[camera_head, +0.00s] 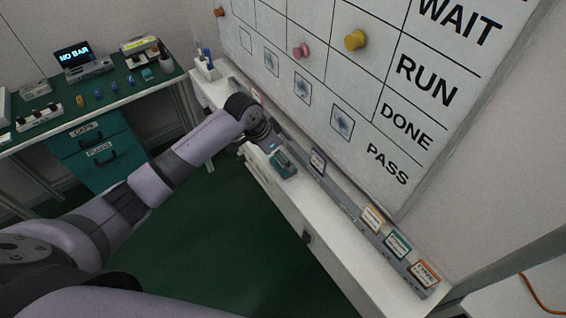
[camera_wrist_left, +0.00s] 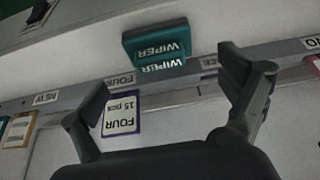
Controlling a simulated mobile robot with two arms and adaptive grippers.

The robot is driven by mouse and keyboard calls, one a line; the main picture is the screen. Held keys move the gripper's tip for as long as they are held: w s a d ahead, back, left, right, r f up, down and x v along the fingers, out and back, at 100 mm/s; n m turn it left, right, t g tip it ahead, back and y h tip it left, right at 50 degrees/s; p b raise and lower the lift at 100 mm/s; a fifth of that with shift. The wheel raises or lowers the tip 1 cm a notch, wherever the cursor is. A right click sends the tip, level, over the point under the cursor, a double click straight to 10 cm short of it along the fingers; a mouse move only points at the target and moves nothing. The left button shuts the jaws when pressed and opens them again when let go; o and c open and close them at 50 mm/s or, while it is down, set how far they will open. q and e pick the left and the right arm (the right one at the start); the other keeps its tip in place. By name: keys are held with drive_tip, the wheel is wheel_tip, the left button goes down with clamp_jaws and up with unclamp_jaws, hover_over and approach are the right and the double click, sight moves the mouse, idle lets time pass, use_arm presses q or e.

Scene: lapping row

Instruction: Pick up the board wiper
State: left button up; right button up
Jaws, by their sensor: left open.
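The board wiper (camera_head: 284,163) is a small teal block with a dark edge, resting on the white ledge (camera_head: 325,222) below the whiteboard. In the left wrist view the wiper (camera_wrist_left: 155,38) shows upside-down white WIPER lettering and lies beyond the fingertips, between their lines. My left gripper (camera_head: 262,142) is just left of the wiper in the head view, its fingers partly hidden by the wrist. In the left wrist view my left gripper (camera_wrist_left: 164,80) is open, with nothing between its fingers and apart from the wiper. My right gripper is out of view.
A grey rail (camera_head: 350,208) with several labelled cards runs along the board. A FOUR card (camera_wrist_left: 121,114) is near the left finger in the wrist view. The whiteboard (camera_head: 345,60) carries round magnets. A green-topped workbench (camera_head: 125,88) stands at the left. Green floor between is clear.

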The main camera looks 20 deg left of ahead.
use_arm(q)
drive_tip(key=x, duration=0.5)
drive_tip(key=shift+p, duration=0.4)
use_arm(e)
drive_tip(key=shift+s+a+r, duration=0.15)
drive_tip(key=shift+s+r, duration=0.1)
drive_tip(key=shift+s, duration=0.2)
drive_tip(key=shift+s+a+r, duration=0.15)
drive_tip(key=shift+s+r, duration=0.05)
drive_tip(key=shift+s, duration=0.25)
use_arm(q)
drive_tip(key=shift+c, duration=0.4)
drive_tip(key=c, duration=1.2)
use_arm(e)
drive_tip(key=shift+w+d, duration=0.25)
use_arm(q)
drive_tip(key=shift+r, duration=0.1)
wheel_tip(320, 180, up, 20)
drive_tip(key=shift+b, duration=1.1)
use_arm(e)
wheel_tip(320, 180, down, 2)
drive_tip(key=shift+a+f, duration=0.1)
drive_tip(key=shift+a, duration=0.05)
